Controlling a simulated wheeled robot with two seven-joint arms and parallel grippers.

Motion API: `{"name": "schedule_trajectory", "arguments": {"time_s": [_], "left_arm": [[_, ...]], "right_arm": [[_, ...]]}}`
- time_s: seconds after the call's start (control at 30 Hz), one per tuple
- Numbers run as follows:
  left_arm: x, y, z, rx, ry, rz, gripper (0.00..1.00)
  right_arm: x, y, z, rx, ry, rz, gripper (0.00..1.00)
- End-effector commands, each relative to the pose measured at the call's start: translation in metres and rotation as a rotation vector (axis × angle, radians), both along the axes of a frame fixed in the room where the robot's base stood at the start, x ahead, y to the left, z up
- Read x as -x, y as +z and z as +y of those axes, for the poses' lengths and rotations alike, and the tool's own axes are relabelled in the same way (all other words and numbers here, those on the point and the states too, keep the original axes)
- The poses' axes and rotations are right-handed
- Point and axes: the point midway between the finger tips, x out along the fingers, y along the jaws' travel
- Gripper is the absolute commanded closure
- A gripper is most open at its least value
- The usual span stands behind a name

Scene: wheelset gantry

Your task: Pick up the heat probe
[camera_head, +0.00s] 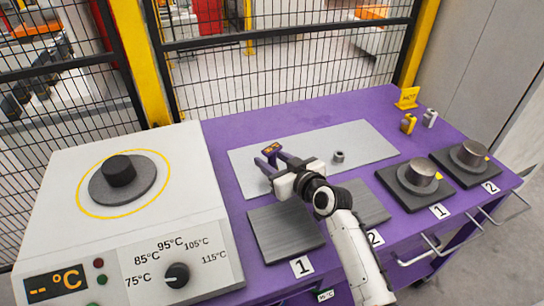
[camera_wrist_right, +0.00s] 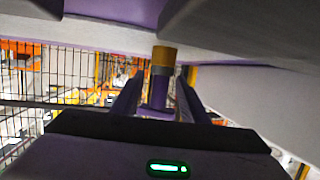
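My right gripper (camera_head: 274,160) is over the left part of the grey mat (camera_head: 372,141), its purple fingers spread apart. A small dark piece with an orange top (camera_head: 271,148), which looks like the heat probe, is at the fingertips. In the right wrist view it shows as an upright body with an orange-yellow end (camera_wrist_right: 164,56), a grey band and a purplish lower part. It stands between the two fingers (camera_wrist_right: 160,90), with narrow gaps seeming to show beside it. Firm contact is not visible. My left gripper is out of view.
A small ring (camera_head: 338,156) lies on the mat. A white heater unit (camera_head: 135,215) with a dial stands left. Dark plates (camera_head: 285,232) line the front edge; metal cylinders (camera_head: 420,172) stand on the right ones. A yellow sign (camera_head: 407,98) and small yellow piece (camera_head: 408,123) are at the back right.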

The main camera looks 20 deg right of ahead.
Motion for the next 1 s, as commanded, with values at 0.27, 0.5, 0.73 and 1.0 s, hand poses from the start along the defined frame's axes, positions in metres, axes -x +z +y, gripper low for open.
{"name": "schedule_trajectory", "arguments": {"time_s": [0.27, 0.5, 0.73, 1.0], "left_arm": [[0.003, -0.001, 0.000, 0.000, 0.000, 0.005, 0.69], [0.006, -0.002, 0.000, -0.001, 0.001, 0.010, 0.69], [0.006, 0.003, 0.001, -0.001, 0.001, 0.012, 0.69], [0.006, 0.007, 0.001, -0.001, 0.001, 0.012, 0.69]], "right_arm": [[0.000, 0.000, 0.000, 0.000, 0.000, 0.001, 1.00], [0.000, 0.002, 0.000, 0.000, 0.000, -0.001, 1.00], [0.000, 0.038, 0.000, 0.000, 0.001, -0.006, 1.00], [0.000, 0.087, 0.000, 0.001, 0.001, -0.004, 1.00]]}}
